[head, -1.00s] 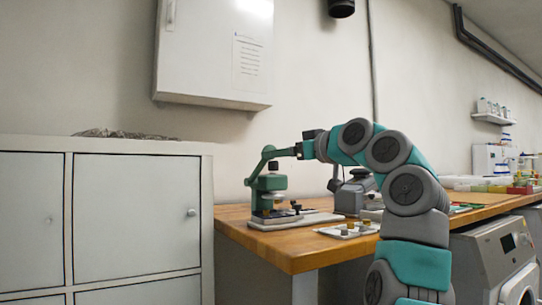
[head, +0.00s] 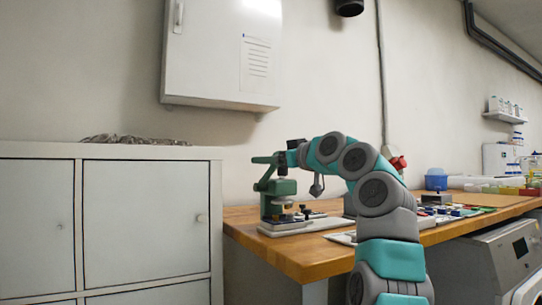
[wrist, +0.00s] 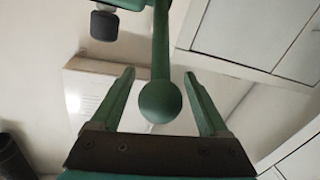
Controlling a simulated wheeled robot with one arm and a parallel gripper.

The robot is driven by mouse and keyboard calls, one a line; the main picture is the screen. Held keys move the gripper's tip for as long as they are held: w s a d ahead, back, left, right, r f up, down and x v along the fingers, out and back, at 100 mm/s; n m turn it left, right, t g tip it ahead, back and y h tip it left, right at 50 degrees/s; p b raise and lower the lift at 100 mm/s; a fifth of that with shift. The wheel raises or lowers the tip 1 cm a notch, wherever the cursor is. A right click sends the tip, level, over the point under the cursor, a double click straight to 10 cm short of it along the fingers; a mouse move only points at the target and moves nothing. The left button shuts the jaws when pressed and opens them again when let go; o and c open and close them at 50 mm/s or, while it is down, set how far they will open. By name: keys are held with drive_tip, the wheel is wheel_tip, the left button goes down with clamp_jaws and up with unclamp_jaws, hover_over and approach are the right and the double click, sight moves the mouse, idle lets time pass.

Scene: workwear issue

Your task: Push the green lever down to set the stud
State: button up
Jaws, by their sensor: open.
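The green hand press (head: 279,188) stands on a pale base plate (head: 300,226) at the left end of the wooden bench. Its green lever (head: 263,160) shows at the top of the press, roughly level, partly hidden by my gripper. My gripper (head: 280,160) is at the lever, at the end of my arm reaching in from the right. In the wrist view, the lever's round green knob (wrist: 160,102) lies between the two spread fingers of my gripper (wrist: 159,74), with gaps on both sides. The stud is too small to make out.
A grey locker cabinet (head: 145,225) stands left of the bench (head: 300,262). A white wall cabinet (head: 222,60) hangs above. A blue container (head: 436,179) and small coloured parts lie farther right on the bench, behind my arm.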

clamp_jaws()
idle(0.6)
idle(0.8)
